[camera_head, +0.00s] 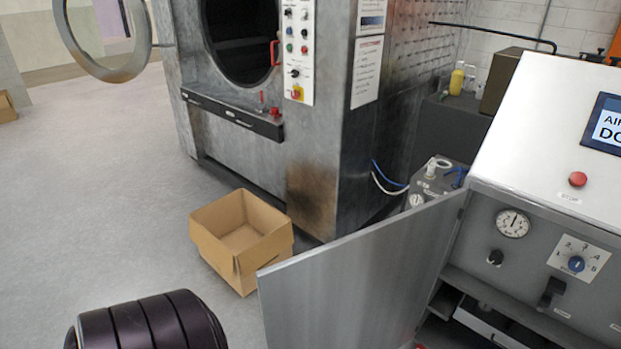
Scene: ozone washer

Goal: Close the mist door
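A flat grey metal door (355,275) stands swung open from the cabinet (480,260) at the right, its hinge side at the cabinet's left front edge. Its free edge points to the lower left. At the upper left a round ring-shaped door (138,62) with a clear middle stands open beside the large washer (245,150), leaving the washer's dark round opening (240,35) uncovered. No label shows which of them is the mist door. A dark ribbed part of my arm shows at the bottom left. Neither gripper is in view.
An open cardboard box (240,240) sits on the floor just left of the grey door's free edge. A red button (577,179), a gauge (512,223) and a blue selector knob (576,264) are on the right cabinet.

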